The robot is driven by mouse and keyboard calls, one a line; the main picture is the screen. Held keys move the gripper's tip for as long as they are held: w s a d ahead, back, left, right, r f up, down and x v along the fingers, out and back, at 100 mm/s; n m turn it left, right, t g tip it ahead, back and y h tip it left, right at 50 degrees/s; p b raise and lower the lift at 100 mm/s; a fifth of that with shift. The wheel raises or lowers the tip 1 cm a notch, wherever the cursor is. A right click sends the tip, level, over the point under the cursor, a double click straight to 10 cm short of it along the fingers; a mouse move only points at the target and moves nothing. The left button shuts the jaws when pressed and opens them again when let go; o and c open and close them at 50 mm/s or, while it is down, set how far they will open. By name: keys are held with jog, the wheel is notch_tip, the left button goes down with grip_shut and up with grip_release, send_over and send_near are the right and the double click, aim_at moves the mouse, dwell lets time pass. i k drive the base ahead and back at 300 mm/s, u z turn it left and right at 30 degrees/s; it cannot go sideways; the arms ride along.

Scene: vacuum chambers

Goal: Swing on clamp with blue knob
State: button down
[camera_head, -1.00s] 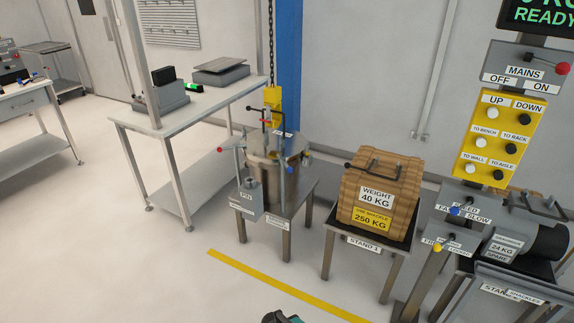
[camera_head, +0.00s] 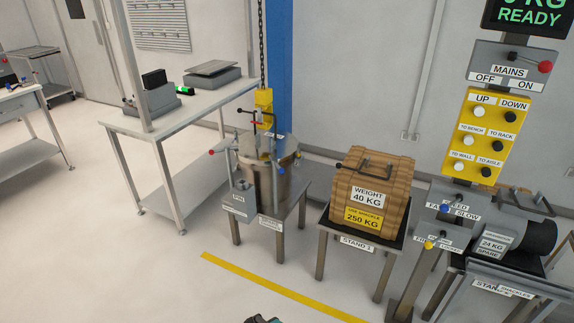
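The steel vacuum chamber (camera_head: 266,186) stands on a small stand in the middle of the view. Several clamp arms with coloured knobs sit around its rim. A small blue knob (camera_head: 281,171) shows at the chamber's right front side. A red knob (camera_head: 212,152) sticks out at the left and a pale knob is at the left front. Whether the blue-knob clamp is swung on or off is too small to tell. At the bottom edge only a dark and teal tip of my arm or gripper (camera_head: 263,320) shows, well apart from the chamber. Its fingers cannot be made out.
A yellow hoist hook (camera_head: 264,98) on a chain hangs over the chamber. A wooden 40 kg weight (camera_head: 370,190) on a stand and a yellow control panel (camera_head: 486,135) are to the right. A bench (camera_head: 178,115) is at the left. The floor in front, with a yellow line, is clear.

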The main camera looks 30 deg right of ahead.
aim_at(274, 161)
jog(key=z, duration=0.05)
jog(key=i, duration=1)
jog(key=u, duration=0.05)
